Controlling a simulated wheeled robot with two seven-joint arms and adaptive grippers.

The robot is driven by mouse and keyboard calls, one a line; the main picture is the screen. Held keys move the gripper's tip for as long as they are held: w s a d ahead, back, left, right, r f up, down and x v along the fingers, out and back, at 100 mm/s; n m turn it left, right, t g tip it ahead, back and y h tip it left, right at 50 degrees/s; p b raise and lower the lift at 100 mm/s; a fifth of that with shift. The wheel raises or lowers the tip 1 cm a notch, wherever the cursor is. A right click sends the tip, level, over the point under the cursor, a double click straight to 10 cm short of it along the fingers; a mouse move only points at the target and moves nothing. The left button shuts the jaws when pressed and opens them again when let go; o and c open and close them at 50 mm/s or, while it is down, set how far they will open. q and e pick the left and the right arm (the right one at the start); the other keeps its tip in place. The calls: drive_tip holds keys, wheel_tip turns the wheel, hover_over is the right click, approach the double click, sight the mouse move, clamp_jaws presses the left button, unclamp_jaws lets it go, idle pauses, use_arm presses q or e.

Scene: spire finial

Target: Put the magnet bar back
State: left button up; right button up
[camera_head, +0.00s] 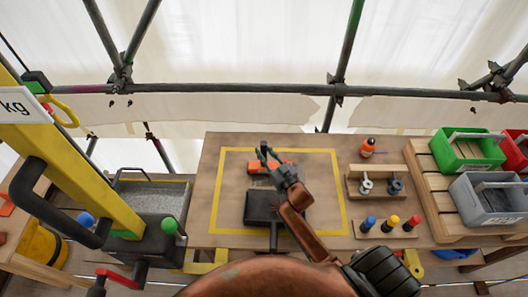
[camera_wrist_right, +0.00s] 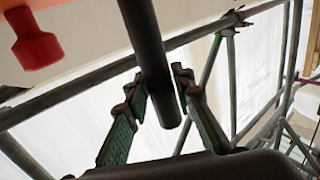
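My right gripper (camera_head: 266,156) is over the work table, inside the yellow outline, just above an orange block (camera_head: 283,168). In the right wrist view its green-padded fingers (camera_wrist_right: 160,95) lie close against both sides of a dark round bar (camera_wrist_right: 148,40), which looks like the magnet bar. The bar's rounded end sticks out between the fingers towards the palm. Its far end is out of that view, and in the head view I cannot make the bar out clearly. My left gripper is not in view.
A dark square plate (camera_head: 262,208) lies below the gripper. A wooden rack (camera_head: 376,172), an orange bottle (camera_head: 367,148) and a strip of coloured knobs (camera_head: 393,221) stand at right. Green (camera_head: 451,166) and grey (camera_head: 484,207) bins are farther right. A yellow post (camera_head: 80,165) stands left.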

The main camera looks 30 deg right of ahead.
drive_tip(key=o, duration=0.3)
drive_tip(key=shift+o, duration=0.2)
drive_tip(key=shift+r, duration=0.15)
drive_tip(key=shift+s, duration=0.4)
drive_tip(key=s, duration=1.1)
drive_tip(key=shift+s+d, duration=0.15)
drive_tip(key=shift+d, duration=0.05)
idle(0.3)
